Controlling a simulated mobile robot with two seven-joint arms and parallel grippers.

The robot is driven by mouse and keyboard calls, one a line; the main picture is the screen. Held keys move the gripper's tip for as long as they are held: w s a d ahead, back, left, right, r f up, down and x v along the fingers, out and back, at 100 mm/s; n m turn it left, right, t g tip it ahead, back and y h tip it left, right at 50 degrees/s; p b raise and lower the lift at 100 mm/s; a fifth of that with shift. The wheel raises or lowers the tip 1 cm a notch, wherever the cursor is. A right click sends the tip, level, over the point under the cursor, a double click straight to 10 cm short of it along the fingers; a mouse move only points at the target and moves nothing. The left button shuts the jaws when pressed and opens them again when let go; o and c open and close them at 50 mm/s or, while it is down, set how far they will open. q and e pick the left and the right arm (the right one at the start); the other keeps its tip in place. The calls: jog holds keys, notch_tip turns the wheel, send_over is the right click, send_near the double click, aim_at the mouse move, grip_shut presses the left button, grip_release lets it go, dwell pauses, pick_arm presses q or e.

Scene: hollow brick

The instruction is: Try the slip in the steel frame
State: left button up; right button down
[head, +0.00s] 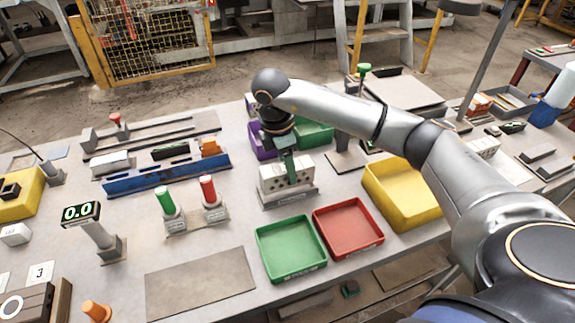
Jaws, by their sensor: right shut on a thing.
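My right gripper (284,143) comes down from above, over a pale block with round holes (272,180). It is shut on a narrow green piece (291,167), which points down in front of the block's upper part. Whether the piece is inside a hole, touching the block or just before it, I cannot tell. The block stands on a grey metal base (290,199), which may be the steel frame; I cannot tell for sure. The fingertips are small and partly hidden by the wrist. My left gripper is not in view.
A green tray (291,271) and a red tray (382,237) lie in front, a yellow bin (368,193) to the right. Green (165,199) and red (208,189) handled gauges stand left, near a display reading 0.0 (81,213). A bare grey mat (200,283) lies front left.

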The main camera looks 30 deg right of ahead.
jog(key=shift+f, duration=0.1)
dwell(0.3)
jog(key=shift+f, duration=0.25)
jog(key=shift+f+b, duration=0.35)
jog(key=shift+b, duration=0.05)
dwell(0.4)
jog(key=shift+s+f, duration=0.15)
jog(key=shift+f, duration=0.3)
dwell(3.6)
dwell(1.0)
jog(key=shift+r+p, duration=0.6)
jog(key=shift+r, duration=0.1)
jog(key=shift+r+p, duration=1.35)
jog(key=shift+r, duration=0.6)
